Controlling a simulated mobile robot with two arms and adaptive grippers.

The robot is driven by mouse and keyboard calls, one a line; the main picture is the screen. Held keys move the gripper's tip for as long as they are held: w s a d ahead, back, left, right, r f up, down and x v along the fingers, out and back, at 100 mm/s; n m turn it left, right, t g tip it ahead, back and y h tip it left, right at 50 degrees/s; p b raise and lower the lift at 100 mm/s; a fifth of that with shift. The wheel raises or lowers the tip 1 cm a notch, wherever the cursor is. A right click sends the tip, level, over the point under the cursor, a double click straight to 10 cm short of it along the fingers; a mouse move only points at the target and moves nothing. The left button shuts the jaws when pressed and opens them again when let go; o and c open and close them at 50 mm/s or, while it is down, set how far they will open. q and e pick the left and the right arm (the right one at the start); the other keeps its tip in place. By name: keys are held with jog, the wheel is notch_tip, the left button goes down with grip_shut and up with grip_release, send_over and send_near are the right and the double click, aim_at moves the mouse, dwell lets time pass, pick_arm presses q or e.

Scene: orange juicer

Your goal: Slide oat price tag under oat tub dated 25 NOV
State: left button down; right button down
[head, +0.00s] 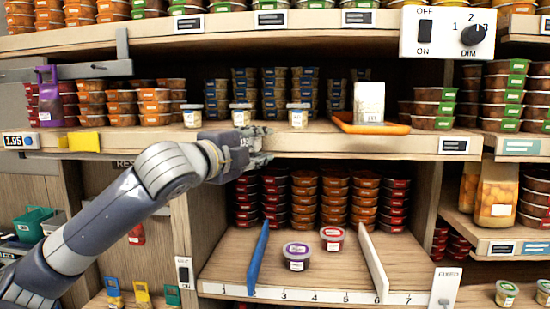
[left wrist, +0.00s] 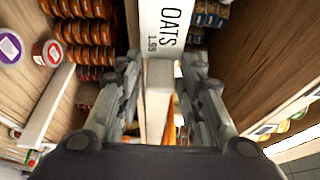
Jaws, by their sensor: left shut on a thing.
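My left gripper (head: 262,148) is at the front edge of the middle shelf (head: 330,143), just below and between two small tubs. The gripper hides most of the tag in the head view. Three small pale tubs stand along the shelf front: a left one (head: 192,116), a middle one (head: 241,115) and a right one (head: 298,116). Their dates are too small to read. My right gripper is not in view.
Blue-labelled tub stacks (head: 276,95) stand behind the small tubs. Below are a blue divider (head: 259,258), a white divider (head: 373,262), a purple-lidded tub (head: 297,256) and a red-lidded tub (head: 332,238).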

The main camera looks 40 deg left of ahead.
pick_arm(q)
jog(key=shift+s+a+f, duration=0.2)
jog(key=shift+s+a, duration=0.1)
jog(key=shift+a, duration=0.3)
jog(key=shift+s+a+r+b, duration=0.2)
jog(key=shift+s+a+b, duration=0.1)
jog(key=shift+a, duration=0.1)
jog(key=c, duration=1.4)
grip_release()
jog(key=shift+d, duration=0.1)
jog(key=shift+o, duration=0.2)
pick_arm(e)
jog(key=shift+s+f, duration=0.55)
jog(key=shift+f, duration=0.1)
pick_arm(q)
jog(key=shift+s+d, duration=0.15)
